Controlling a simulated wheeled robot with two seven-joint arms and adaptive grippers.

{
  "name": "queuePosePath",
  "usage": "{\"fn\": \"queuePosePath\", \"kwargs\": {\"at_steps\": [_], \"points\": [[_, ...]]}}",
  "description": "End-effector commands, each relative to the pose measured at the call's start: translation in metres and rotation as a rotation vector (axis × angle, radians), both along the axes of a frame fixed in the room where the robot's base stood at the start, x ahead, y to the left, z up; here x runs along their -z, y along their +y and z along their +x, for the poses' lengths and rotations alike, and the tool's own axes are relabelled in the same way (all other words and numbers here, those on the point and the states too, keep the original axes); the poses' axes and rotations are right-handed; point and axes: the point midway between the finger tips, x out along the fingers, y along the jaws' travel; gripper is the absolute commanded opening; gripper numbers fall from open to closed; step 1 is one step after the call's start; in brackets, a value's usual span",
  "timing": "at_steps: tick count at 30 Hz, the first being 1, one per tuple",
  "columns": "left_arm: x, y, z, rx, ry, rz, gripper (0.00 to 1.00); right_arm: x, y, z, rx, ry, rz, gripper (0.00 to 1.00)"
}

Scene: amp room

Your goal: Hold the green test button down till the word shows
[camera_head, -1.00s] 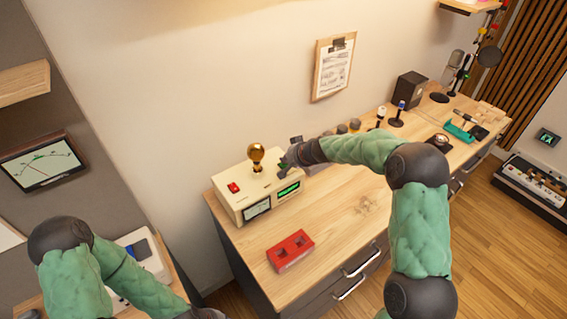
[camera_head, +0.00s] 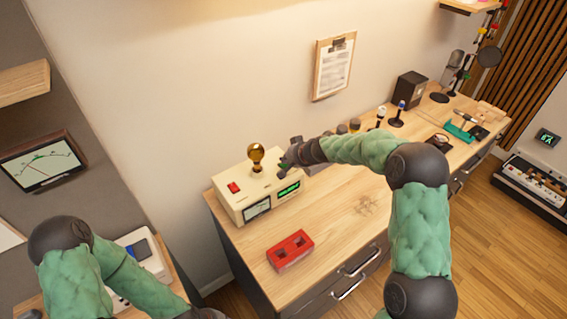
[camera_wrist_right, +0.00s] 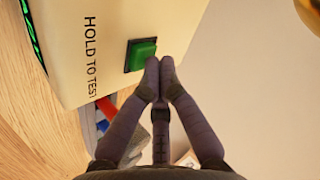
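The cream tester box (camera_head: 232,199) stands on the wooden desk, with a gold bulb (camera_head: 256,156) and a red switch (camera_head: 234,187) on top. Its green-lit display (camera_head: 289,188) is too small to read. In the right wrist view, the square green button (camera_wrist_right: 145,51) sits in a dark frame beside the printed words HOLD TO TEST (camera_wrist_right: 90,56). My right gripper (camera_wrist_right: 158,65) has its fingers together, tips at the button's edge; I cannot tell whether they press it. It also shows over the box in the head view (camera_head: 288,160). My left gripper (camera_head: 205,313) is mostly cut off at the bottom edge.
A red block with recesses (camera_head: 290,250) lies on the desk in front of the box. Small jars (camera_head: 348,127) and a black speaker (camera_head: 410,90) stand farther right. A clipboard (camera_head: 334,67) hangs on the wall. The desk's middle is clear.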

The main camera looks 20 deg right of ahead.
Motion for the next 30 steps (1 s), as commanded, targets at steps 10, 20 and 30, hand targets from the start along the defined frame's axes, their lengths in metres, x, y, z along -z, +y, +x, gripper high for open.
{"fn": "queuePosePath", "kwargs": {"at_steps": [10, 20, 30], "points": [[0.000, 0.000, 0.000, 0.000, 0.000, 0.000, 0.30, 0.001, 0.000, -0.001, -0.001, 0.002, 0.000, 0.00], [-0.003, 0.000, 0.000, 0.000, 0.000, 0.000, 0.30, -0.002, 0.000, -0.001, -0.001, 0.002, 0.000, 0.00], [-0.014, 0.000, 0.000, 0.000, 0.000, 0.000, 0.30, -0.018, 0.000, 0.000, -0.001, 0.001, 0.000, 0.00]]}}
